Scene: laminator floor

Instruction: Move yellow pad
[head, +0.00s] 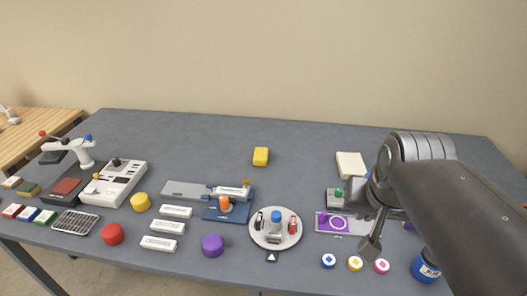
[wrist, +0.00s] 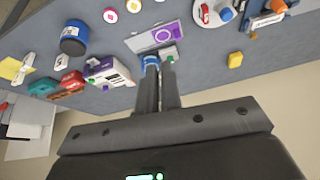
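A yellow block-shaped pad (head: 260,156) lies alone on the grey table, back of centre. In the wrist view the yellow pad (wrist: 235,60) is right of my fingers, clear of them. A yellow round piece (head: 140,202) stands at left, and a white disc with a yellow mark (head: 355,263) lies at the front right. My gripper (head: 372,235) is at the right side of the table, apart from the yellow pad. In the wrist view my gripper's fingers (wrist: 160,62) are close together, over or beside a grey piece with coloured knobs; their gap is unclear.
A purple plate (head: 334,223) and blue jar (head: 425,266) are near my gripper. A round tray (head: 258,233) and blue-based device (head: 228,213) stand in front of the yellow pad. The table around the pad and behind it is clear.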

